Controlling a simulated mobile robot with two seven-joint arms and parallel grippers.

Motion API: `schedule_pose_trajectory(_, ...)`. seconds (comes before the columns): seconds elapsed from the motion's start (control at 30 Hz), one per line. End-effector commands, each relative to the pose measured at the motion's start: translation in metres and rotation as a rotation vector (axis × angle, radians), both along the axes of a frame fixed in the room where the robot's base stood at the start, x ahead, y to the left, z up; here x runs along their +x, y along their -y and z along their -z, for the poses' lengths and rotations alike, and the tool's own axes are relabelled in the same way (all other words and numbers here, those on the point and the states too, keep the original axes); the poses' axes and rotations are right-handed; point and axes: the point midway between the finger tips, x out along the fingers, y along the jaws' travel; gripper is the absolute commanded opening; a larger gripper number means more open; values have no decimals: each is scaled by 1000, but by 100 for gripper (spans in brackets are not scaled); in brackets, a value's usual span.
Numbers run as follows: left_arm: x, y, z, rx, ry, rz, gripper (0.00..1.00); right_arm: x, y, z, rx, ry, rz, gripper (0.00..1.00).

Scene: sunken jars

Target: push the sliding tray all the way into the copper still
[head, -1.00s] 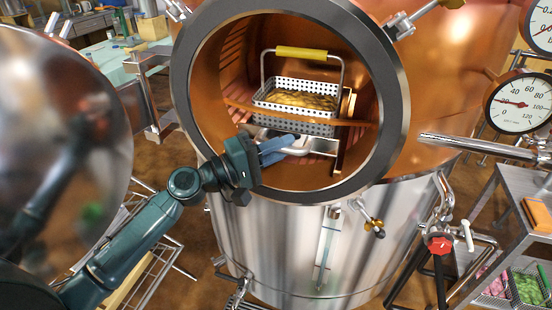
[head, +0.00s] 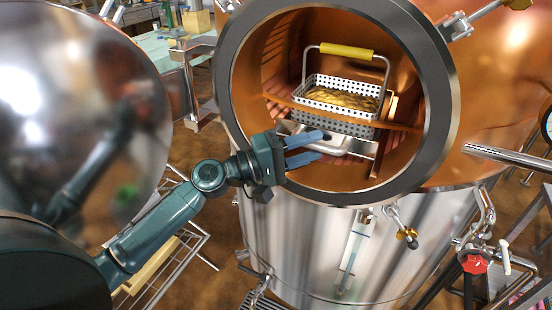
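The copper still (head: 415,75) has a round opening with a thick dark rim. Inside it, a silver metal piece that looks like the sliding tray (head: 357,146) sits low, below a copper crossbar. A perforated metal basket (head: 348,117) with a yellow-gripped handle stands above it and holds yellowish contents. My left gripper (head: 325,146) reaches into the opening from the left. Its two blue fingers are apart, with nothing clearly held between them. The fingertips are at the tray's near left part; I cannot tell whether they touch it. My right gripper is not in view.
The still's large round polished door (head: 75,110) stands open at the left, close to my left arm. A wire rack (head: 190,245) is below that arm. A valve with a red knob (head: 475,264) and metal pipes are at the lower right.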

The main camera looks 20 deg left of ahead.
Motion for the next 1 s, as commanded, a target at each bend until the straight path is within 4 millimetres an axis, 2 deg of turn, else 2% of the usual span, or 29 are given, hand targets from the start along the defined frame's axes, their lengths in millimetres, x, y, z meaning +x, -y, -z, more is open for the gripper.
schedule_pose_trajectory(0.1, -19, -20, 11, 4, -3, -1, 38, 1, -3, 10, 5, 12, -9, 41)
schedule_pose_trajectory(0.3, -49, -52, 17, 3, -3, -2, 38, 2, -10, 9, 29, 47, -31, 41)
schedule_pose_trajectory(0.5, -68, -73, 17, 2, -1, 0, 38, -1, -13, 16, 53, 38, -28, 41)
schedule_pose_trajectory(0.67, -73, -79, 16, 2, 0, 1, 38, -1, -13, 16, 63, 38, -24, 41)
schedule_pose_trajectory(1.0, -74, -80, 15, 2, 1, 1, 38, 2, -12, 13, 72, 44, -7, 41)
